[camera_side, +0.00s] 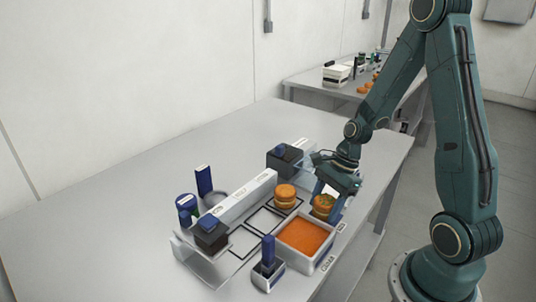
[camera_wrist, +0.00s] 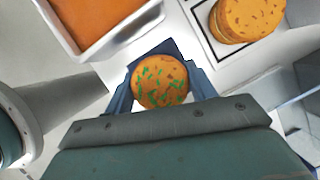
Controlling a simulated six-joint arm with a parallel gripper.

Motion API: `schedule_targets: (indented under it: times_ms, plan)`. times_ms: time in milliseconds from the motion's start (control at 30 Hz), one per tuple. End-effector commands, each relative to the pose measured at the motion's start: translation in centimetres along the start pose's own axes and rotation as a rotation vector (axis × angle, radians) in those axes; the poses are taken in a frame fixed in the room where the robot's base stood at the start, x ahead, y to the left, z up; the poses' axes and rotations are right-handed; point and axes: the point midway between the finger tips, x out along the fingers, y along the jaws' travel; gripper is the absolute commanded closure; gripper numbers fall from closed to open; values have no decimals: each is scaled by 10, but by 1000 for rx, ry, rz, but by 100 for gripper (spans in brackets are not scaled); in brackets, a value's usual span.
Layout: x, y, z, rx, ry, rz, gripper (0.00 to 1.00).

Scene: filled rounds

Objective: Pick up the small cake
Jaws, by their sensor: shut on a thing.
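The small cake (camera_side: 323,205) is a round orange-brown piece with green and dark specks on top. It also shows in the wrist view (camera_wrist: 160,82), between the two blue fingers. My gripper (camera_wrist: 160,88) is shut on it, with one finger on each side. In the side view my gripper (camera_side: 333,201) reaches down over the cake at the right end of the setup. The cake's underside is hidden, so I cannot tell whether it touches the table.
A second orange round (camera_side: 285,196) sits on a black-outlined square (camera_wrist: 203,38) beside the held cake. A white tray (camera_wrist: 110,42) with orange filling lies close by. Dark boxes (camera_side: 285,161), a blue-handled tool (camera_side: 268,252) and blue items stand around. The table's left side is clear.

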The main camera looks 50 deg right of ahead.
Motion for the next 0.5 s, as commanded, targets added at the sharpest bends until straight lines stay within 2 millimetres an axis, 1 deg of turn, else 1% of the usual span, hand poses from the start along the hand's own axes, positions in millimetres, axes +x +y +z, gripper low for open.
schedule_targets:
  times_ms: [267,500]
  plan:
    - [-30,-1,12,-3,1,-6,54]
    - [-69,-1,28,-4,2,-8,54]
